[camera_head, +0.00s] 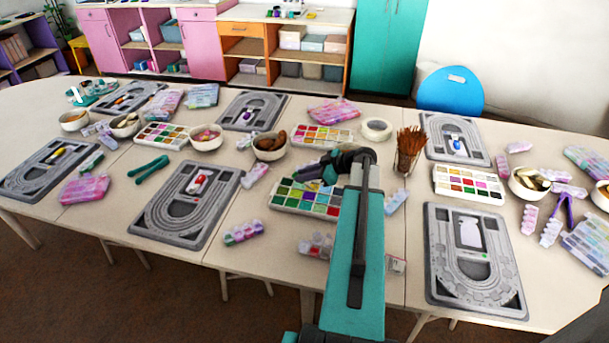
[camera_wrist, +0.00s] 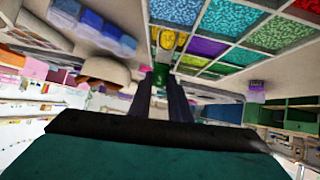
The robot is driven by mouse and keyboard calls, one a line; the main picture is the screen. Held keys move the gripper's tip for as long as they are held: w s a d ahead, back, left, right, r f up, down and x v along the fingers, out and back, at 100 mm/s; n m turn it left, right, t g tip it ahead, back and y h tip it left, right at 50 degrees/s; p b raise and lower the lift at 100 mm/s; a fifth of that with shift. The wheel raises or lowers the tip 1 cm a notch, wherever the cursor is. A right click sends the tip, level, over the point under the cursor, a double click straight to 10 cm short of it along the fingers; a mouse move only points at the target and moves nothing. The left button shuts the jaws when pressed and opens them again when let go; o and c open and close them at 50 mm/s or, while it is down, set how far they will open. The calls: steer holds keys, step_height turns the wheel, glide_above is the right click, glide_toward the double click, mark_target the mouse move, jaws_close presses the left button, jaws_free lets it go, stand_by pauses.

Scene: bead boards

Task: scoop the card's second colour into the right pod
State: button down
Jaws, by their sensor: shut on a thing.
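My gripper (camera_head: 308,172) is over the back of the bead tray (camera_head: 284,205), which has many coloured compartments. In the wrist view my gripper (camera_wrist: 161,78) is shut on a small green and yellow thing (camera_wrist: 167,40) that looks like a scoop. The yellow may be beads in it, but I cannot be sure. The tray (camera_wrist: 262,34) shows there with teal, purple, green and red cells. Nearer the front, a lilac pod strip (camera_head: 244,232) and a pod cluster with red and white (camera_head: 316,245) lie on the table. A small white card (camera_head: 396,264) lies right of my arm; its marks are too small to read.
A bowl of brown things (camera_head: 270,147) stands behind the tray. A cup of brown sticks (camera_head: 409,148) and a tape roll (camera_head: 376,129) are to the back right. Grey bead boards (camera_head: 190,232) and (camera_head: 474,290) flank the workspace.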

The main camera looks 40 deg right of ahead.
stand_by(0.5)
steer(key=w+a+r+n+g+y, duration=0.1)
steer(key=w+a+r, duration=0.35)
steer(key=a, duration=0.35)
steer(key=w+a+r+n+y, duration=0.1)
steer(key=w+a+r+n, duration=0.1)
steer(key=w+a+r, duration=0.45)
steer(key=s+a+r+n+g+y, duration=0.1)
steer(key=a+r+n+g+y, duration=0.1)
steer(key=a, duration=2.8)
steer(key=shift+n+g+y, duration=0.4)
steer(key=shift+n+g, duration=0.1)
steer(key=shift+n, duration=0.2)
steer(key=shift+s, duration=0.1)
